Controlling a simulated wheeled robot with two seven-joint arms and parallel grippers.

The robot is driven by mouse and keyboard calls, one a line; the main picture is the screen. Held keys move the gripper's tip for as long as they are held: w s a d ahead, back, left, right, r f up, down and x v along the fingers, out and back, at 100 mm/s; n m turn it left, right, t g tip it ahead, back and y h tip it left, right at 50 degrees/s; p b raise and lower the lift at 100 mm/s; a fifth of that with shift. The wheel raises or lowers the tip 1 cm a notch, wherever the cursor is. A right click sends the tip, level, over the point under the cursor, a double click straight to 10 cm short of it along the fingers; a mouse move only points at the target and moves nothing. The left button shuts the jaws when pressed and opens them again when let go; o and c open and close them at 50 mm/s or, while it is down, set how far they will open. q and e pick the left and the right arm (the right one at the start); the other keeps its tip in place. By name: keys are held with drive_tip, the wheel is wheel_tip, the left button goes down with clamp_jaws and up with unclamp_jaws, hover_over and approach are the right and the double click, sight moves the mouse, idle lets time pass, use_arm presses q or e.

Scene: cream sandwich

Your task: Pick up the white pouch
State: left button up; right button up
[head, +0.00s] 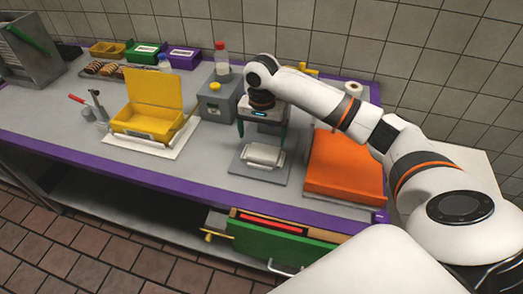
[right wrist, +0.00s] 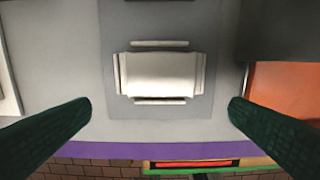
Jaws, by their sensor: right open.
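The white pouch (head: 264,154) lies flat on a grey plate (head: 243,171) on the counter, with low pale rails around it. In the right wrist view the pouch (right wrist: 160,73) sits in the upper middle, between the rails on its sides. My right gripper (head: 262,143) is above the pouch, pointing down. Its two dark green fingers are spread wide, one on each side of the pouch and apart from it. Nothing is between them in the right wrist view (right wrist: 160,108). My left gripper is not in view.
An orange box (head: 345,165) stands close right of the plate. A grey machine (head: 220,101) stands behind and left, near a red-capped bottle (head: 221,62). A yellow open box (head: 150,118) is further left. The purple front edge (head: 190,187) is near; green boards lie below it.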

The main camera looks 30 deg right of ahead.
sight(262, 156)
wheel_tip(262, 156, down, 2)
drive_tip(key=shift+s+f, duration=0.1)
drive_tip(key=shift+s, duration=0.05)
drive_tip(key=shift+f, duration=0.3)
drive_tip(key=shift+w+f+p, duration=0.25)
drive_tip(key=shift+f+p, duration=0.05)
drive_tip(key=shift+f, duration=0.1)
drive_tip(key=f, duration=0.1)
drive_tip(key=f+p, duration=0.1)
drive_tip(key=f, duration=0.1)
drive_tip(key=shift+s+f, duration=0.2)
drive_tip(key=shift+f, duration=0.05)
drive_tip(key=shift+d+f, duration=0.1)
drive_tip(key=shift+f, duration=0.4)
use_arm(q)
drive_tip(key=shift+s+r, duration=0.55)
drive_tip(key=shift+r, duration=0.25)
use_arm(e)
drive_tip(key=c, duration=0.7)
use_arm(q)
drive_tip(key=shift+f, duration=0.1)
